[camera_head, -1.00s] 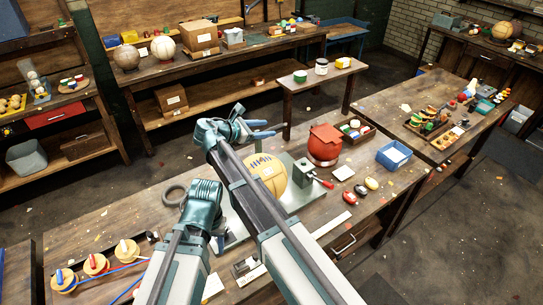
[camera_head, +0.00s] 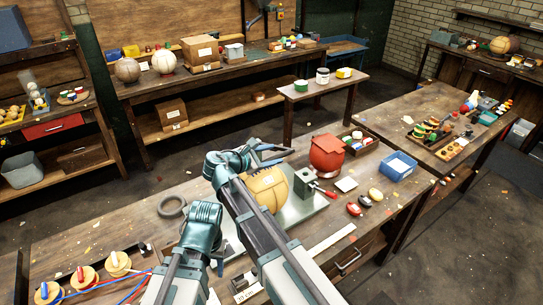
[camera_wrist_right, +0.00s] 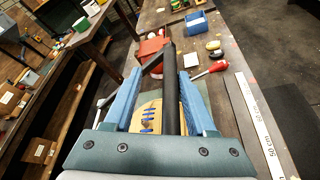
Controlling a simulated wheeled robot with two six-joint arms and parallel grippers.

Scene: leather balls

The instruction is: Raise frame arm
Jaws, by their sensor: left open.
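A tan leather ball (camera_head: 268,190) sits on a pale plate on the workbench, partly hidden by my right arm. In the right wrist view the ball with blue laces (camera_wrist_right: 147,122) lies below my fingers. A dark bar (camera_wrist_right: 170,88), perhaps the frame arm, runs between the two blue fingers of my right gripper (camera_wrist_right: 163,98), nearer the right-hand finger. The right gripper is open, its fingers apart, and it shows beyond the ball in the head view (camera_head: 272,156). My left gripper (camera_head: 219,267) is low over the bench's near side, mostly hidden by its wrist.
A grey block with a red handle (camera_head: 308,181) stands beside the ball. A red-orange container (camera_head: 327,153), blue tray (camera_head: 398,167), dark ring (camera_head: 171,206) and thread spools (camera_head: 118,263) are on the bench. A ruler (camera_head: 330,241) lies near the front edge.

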